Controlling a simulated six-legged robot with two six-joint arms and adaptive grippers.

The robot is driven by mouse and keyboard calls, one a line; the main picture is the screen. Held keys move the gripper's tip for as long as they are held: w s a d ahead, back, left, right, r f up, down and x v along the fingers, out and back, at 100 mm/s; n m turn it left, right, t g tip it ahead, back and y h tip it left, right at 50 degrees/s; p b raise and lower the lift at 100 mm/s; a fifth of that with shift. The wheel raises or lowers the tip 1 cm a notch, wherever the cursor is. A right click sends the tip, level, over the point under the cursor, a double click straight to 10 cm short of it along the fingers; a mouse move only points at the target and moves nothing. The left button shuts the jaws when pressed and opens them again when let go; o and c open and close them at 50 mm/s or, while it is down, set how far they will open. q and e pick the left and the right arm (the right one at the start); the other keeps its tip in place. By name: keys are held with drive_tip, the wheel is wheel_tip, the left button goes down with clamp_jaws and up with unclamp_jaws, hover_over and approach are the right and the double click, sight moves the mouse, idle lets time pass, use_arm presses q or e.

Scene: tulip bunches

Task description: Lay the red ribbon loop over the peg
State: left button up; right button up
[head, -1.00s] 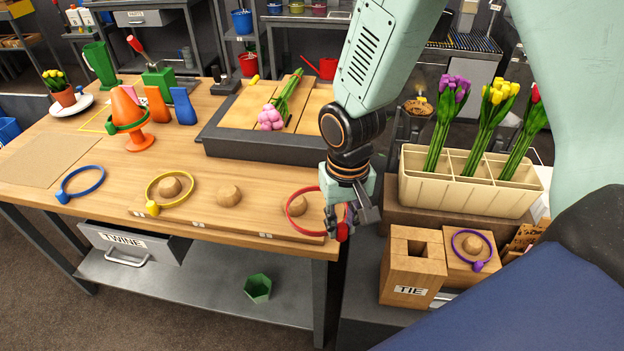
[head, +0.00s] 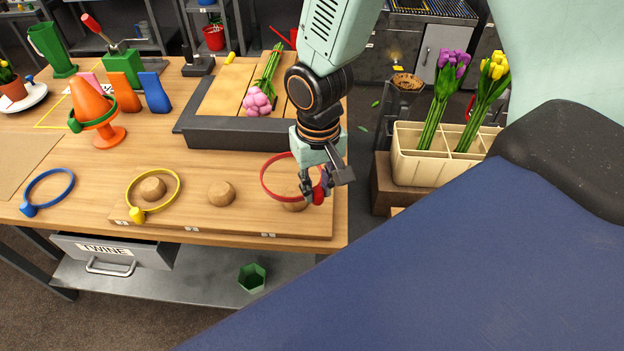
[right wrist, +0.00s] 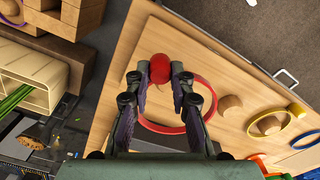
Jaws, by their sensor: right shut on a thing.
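The red ribbon loop (head: 264,178) is a thin ring with a round red knob, which also shows in the right wrist view (right wrist: 160,68). My right gripper (head: 317,190) is shut on this knob; its fingertips (right wrist: 161,77) pinch it at both sides. The loop extends left from the fingers above the pegboard's right end. The rightmost wooden peg (head: 293,205) shows at the loop's near edge, partly hidden by the loop and fingers. The loop seems raised above it; I cannot tell the exact gap. My left gripper is out of view.
On the pegboard (head: 250,222), a bare peg (head: 221,193) stands left, then a peg inside the yellow loop (head: 178,184). A blue loop (head: 72,185) lies farther left. A dark-edged tray (head: 230,135) with pink tulips is behind. A cream flower box (head: 415,170) stands right.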

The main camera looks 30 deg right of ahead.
sight(317, 202)
drive_tip(key=shift+s+a+r, duration=0.1)
drive_tip(key=shift+s, duration=0.2)
drive_tip(key=shift+a+f, duration=0.1)
drive_tip(key=shift+f, duration=0.15)
drive_tip(key=shift+d+f+b, duration=0.55)
drive_tip(key=shift+d+f, duration=0.25)
drive_tip(key=shift+f, duration=0.55)
drive_tip(key=shift+w+a+f+b, duration=0.1)
drive_tip(key=shift+a+f+b, duration=0.55)
drive_tip(key=shift+b, duration=0.05)
drive_tip(key=shift+d+f+b, duration=0.3)
drive_tip(key=shift+f+b, duration=0.05)
drive_tip(key=shift+f, duration=0.3)
drive_tip(key=shift+d+f+b, duration=0.25)
drive_tip(key=shift+f+b, duration=0.1)
drive_tip(key=shift+f, duration=0.25)
drive_tip(key=shift+a, duration=0.45)
drive_tip(key=o, duration=0.6)
drive_tip(key=shift+d+f, duration=0.1)
drive_tip(key=shift+d, duration=0.25)
drive_tip(key=shift+c, duration=0.2)
drive_tip(key=o, duration=0.3)
drive_tip(key=shift+a, duration=0.1)
drive_tip(key=shift+o, duration=0.3)
drive_tip(key=shift+a, duration=0.15)
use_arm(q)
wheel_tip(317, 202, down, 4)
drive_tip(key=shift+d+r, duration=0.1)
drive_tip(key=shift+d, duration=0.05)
